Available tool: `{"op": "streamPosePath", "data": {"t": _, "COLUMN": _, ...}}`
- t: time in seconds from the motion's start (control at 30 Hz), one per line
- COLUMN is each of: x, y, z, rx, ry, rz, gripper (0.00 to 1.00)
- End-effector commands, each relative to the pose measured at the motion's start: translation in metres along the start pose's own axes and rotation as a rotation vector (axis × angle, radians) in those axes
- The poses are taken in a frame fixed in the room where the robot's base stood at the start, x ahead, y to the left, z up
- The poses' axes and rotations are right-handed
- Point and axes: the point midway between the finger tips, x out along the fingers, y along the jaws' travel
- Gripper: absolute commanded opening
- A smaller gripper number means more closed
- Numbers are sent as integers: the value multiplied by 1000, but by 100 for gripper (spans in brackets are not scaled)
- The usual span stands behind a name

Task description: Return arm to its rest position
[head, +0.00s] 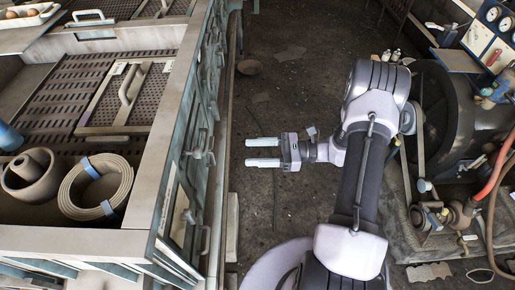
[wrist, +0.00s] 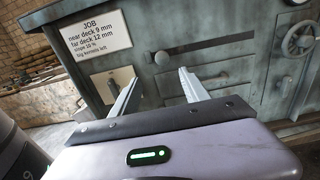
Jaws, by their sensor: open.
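My gripper (head: 263,152) is open and empty in the head view, pointing left over the dark floor. It sits in the gap between the workbench on the left and the engine on the right, touching neither. In the wrist view my gripper (wrist: 157,88) shows two separated fingers with nothing between them. They face a grey-green metal cabinet front. My arm is bent, with its upper part standing above my base at the lower middle of the head view.
The workbench (head: 138,243) holds a coiled belt (head: 75,207) and a grey cup-shaped part (head: 32,178). The engine's dark drum (head: 440,105) and red hose (head: 495,170) are close to my arm's right. A job sign (wrist: 90,35) hangs on the cabinet. Floor between is mostly clear.

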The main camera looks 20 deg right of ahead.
Motion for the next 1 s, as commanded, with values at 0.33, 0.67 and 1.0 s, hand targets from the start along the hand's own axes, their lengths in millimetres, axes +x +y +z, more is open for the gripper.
{"op": "streamPosePath", "data": {"t": 0.33, "x": -7, "y": 0, "z": -1, "rx": 0, "ry": 1, "rz": 1, "gripper": 54}}
{"op": "streamPosePath", "data": {"t": 0.67, "x": 18, "y": 24, "z": 45, "rx": -134, "ry": 145, "rz": 182, "gripper": 54}}
{"op": "streamPosePath", "data": {"t": 1.0, "x": 40, "y": 166, "z": 165, "rx": -981, "ry": 874, "rz": 760, "gripper": 54}}
